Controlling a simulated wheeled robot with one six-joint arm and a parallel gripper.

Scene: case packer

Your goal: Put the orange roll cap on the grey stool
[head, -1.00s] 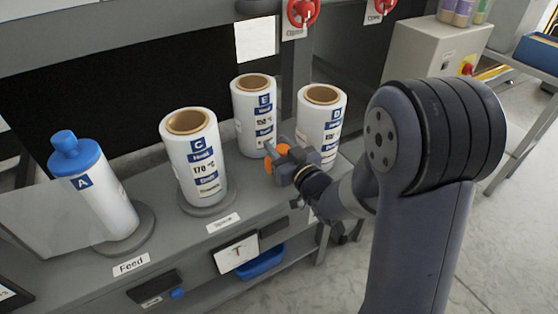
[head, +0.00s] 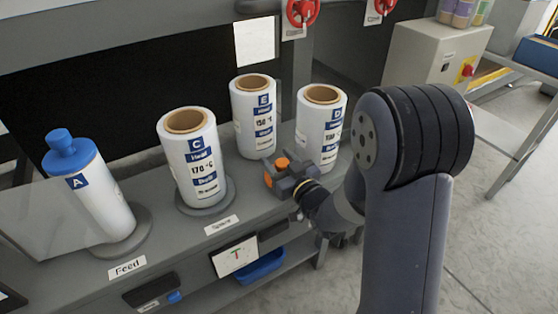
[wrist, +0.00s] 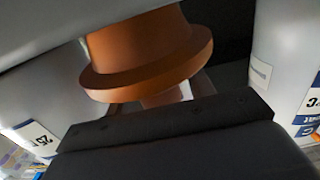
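The orange roll cap (wrist: 145,55) fills the upper middle of the wrist view, with a wide flange and a narrower stem towards my gripper's dark body. In the head view only small orange parts show at my gripper (head: 274,172). My gripper seems shut on the cap, though its fingertips are mostly hidden. It is in front of rolls E and D and to the right of roll C, near the bench's front edge. I cannot make out a grey stool in either view.
White rolls C (head: 190,160), E (head: 255,118) and D (head: 321,130) stand upright on the grey bench (head: 150,240). Roll A (head: 100,205) wears a blue cap (head: 70,152) at left, behind a clear panel. Open floor (head: 480,235) lies at right.

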